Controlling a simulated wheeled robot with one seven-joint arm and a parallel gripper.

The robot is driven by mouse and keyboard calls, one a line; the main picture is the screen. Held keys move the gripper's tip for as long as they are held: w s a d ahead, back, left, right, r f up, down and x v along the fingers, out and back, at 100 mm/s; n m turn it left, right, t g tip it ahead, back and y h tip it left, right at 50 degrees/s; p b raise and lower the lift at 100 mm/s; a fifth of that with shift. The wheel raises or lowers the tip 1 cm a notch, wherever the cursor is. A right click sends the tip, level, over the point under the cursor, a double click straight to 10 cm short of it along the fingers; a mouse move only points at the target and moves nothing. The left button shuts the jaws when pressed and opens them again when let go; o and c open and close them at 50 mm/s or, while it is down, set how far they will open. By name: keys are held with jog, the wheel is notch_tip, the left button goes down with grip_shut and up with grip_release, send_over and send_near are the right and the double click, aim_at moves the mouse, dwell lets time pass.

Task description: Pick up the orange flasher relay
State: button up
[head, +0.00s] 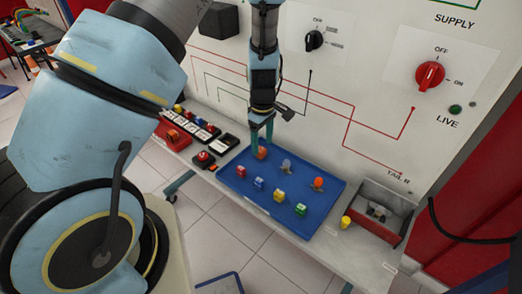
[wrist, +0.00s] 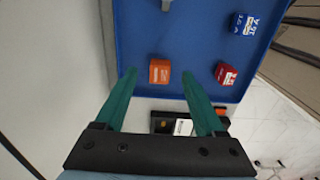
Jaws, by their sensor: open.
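The orange flasher relay (wrist: 159,72) is a small orange block on the blue tray (wrist: 190,50). In the wrist view it lies between my gripper's open green fingertips (wrist: 159,73), a little nearer the right-hand middle of the gap than either finger, with a gap on both sides. In the head view the orange relay (head: 261,153) shows near the tray's back left edge, right below my gripper (head: 262,141), which points down and partly covers it. I cannot tell how far the fingertips are above the tray.
A red fuse (wrist: 226,73) and a blue fuse (wrist: 243,23) stand right of the relay. Yellow (head: 279,196) and green (head: 300,210) fuses, a clear bulb (head: 286,166) and an orange bulb (head: 318,183) share the tray. The upright panel (head: 345,75) is close behind. A grey bin (head: 372,208) stands right.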

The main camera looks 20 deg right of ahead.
aim_at(261, 153)
jog(key=shift+f, duration=1.25)
jog(key=shift+c, duration=0.3)
grip_shut()
